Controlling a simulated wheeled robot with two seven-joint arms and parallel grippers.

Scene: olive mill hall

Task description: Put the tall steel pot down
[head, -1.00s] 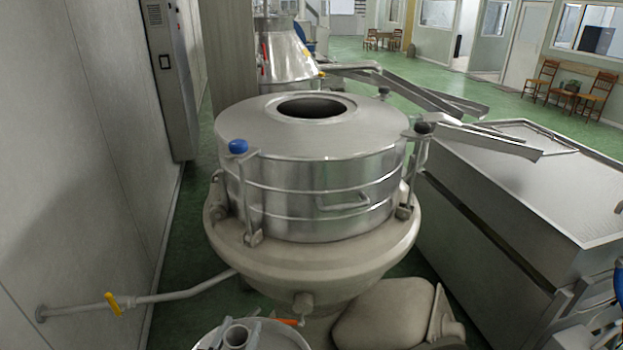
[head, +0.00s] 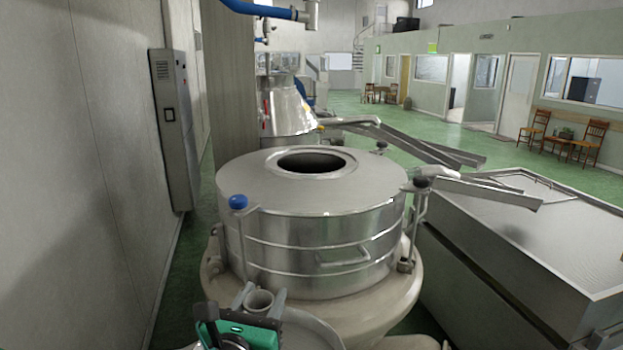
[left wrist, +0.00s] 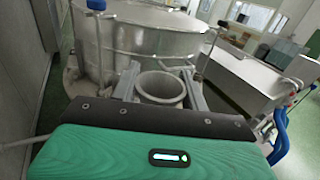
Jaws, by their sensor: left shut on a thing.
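The tall steel pot (head: 260,304) is a grey, open-topped cylinder low in the head view, just left of the middle. My left gripper (head: 262,292) is shut on it, one finger on each side. In the left wrist view the pot (left wrist: 162,88) stands between the two fingers with its round mouth facing up, and it looks about upright. Its lower part is hidden by the gripper body in both views. The pot is in front of a large steel mill drum (head: 315,225). My right gripper is not in view.
A pale curved rim (head: 318,328) lies beside and below the pot; I cannot tell what it belongs to. A blue-knobbed clamp (head: 238,202) stands on the drum's near left side. A wall (head: 75,170) runs along the left, and a large steel vat (head: 530,255) stands right.

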